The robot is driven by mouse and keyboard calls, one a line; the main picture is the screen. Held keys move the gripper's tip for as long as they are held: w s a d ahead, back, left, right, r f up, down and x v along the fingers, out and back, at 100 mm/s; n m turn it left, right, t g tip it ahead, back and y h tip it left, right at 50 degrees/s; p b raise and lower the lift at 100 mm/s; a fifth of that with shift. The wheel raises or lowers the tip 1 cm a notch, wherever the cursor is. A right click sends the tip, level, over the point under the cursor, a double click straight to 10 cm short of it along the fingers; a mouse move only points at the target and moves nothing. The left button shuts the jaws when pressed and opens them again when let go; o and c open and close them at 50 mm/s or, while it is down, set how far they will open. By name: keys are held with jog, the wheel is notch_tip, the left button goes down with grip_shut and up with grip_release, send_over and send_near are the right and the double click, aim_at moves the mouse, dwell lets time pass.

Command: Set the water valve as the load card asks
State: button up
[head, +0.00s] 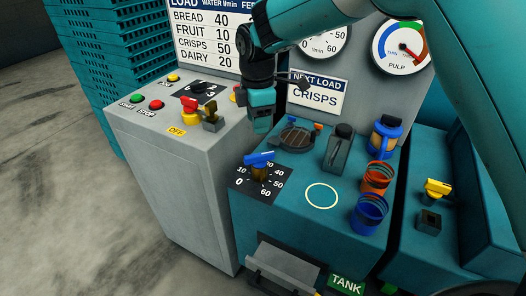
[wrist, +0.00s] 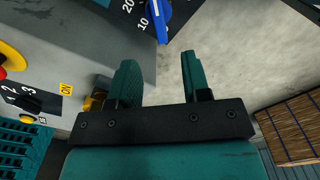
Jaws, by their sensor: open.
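The water valve (head: 259,159) has a blue handle above a dark dial plate (head: 243,193) numbered 0 to 60. One end of the handle lies near the 10 in the wrist view (wrist: 162,22); the exact setting is unclear. The load card (head: 317,95) reads NEXT LOAD CRISPS. The load chart (head: 214,35) lists bread 40, fruit 10, crisps 50 and dairy 20 under water l/min. My gripper (head: 262,124) hangs above and behind the valve, apart from it. In the wrist view its two teal fingers (wrist: 159,75) are spread, with nothing between them.
A grey control cabinet (head: 190,190) with buttons and a yellow-tagged switch stands left. A white ring (head: 322,196) marks clear top. A pulp gauge (head: 400,45) is behind.

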aim_at(259, 155)
notch_tip(259, 155, down, 11)
jog(key=shift+f+p, duration=0.1)
jog(key=shift+p, duration=0.7)
